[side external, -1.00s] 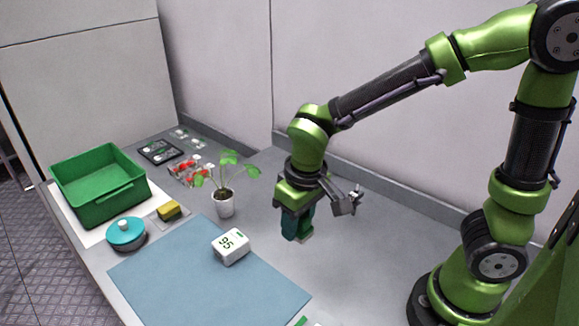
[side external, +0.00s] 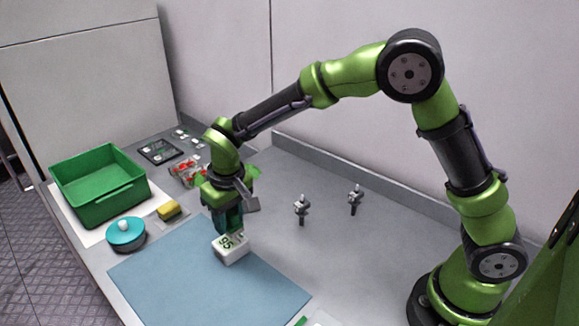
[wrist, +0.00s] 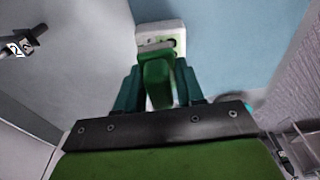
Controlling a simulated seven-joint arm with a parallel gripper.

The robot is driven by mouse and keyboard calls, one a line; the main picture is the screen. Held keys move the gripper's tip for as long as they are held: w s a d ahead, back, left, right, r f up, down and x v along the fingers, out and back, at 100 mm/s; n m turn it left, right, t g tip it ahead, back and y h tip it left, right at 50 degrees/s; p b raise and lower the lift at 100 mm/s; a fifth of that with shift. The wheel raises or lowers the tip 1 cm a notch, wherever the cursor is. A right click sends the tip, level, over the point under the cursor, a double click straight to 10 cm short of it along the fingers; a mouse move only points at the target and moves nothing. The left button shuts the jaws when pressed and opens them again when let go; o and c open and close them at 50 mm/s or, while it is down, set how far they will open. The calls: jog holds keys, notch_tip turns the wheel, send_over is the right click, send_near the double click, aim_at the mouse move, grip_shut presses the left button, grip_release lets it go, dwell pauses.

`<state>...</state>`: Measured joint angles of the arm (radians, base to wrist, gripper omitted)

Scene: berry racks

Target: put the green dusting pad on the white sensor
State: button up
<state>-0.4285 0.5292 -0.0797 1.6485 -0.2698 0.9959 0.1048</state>
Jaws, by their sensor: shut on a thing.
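The white sensor (side external: 231,249), a small white block with dark markings on top, sits on the blue mat near its back edge. It also shows at the top of the wrist view (wrist: 172,29). My gripper (side external: 229,224) is pointing down just above the sensor. In the wrist view its two teal fingers (wrist: 159,88) are shut on the green dusting pad (wrist: 157,85). The pad lies in front of the sensor there and covers part of it. In the side view the pad is mostly hidden by the fingers, and I cannot tell whether it touches the sensor.
The blue mat (side external: 205,290) is bare around the sensor. A teal round container (side external: 126,236), a yellow sponge (side external: 169,210) and a green crate (side external: 100,205) stand to the left. Two small upright tools (side external: 302,209) stand to the right.

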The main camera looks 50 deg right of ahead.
aim_at(228, 229)
jog(key=shift+w+a+f, duration=0.15)
jog(key=shift+w, duration=0.3)
jog(key=shift+f, duration=1.65)
jog(key=shift+s+f, duration=0.1)
jog(key=shift+f, duration=0.1)
jog(key=o, duration=1)
jog(key=shift+o, duration=0.2)
